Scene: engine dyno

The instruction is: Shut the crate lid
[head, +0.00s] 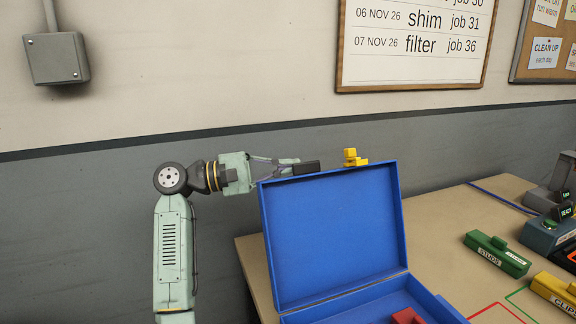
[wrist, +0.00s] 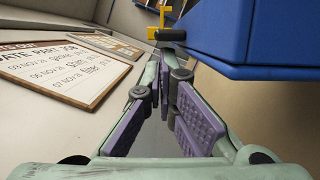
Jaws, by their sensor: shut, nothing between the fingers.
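The blue crate (head: 421,289) stands on the table in the head view, with a red object (head: 408,316) inside it. Its blue lid (head: 333,236) is raised, standing nearly upright at the back of the crate. My gripper (head: 308,168) is at the lid's upper left edge, seen behind or level with that edge; I cannot tell whether it touches. In the wrist view the fingers (wrist: 168,85) are closed together with nothing between them, and the blue lid (wrist: 245,35) is at upper right, close beyond the fingertips.
A yellow piece (head: 354,157) shows just above the lid's top edge. A green box (head: 497,254) and a yellow box (head: 556,291) lie on the table (head: 440,232) to the right, with devices (head: 550,232) beyond. The wall (head: 100,215) is behind my arm.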

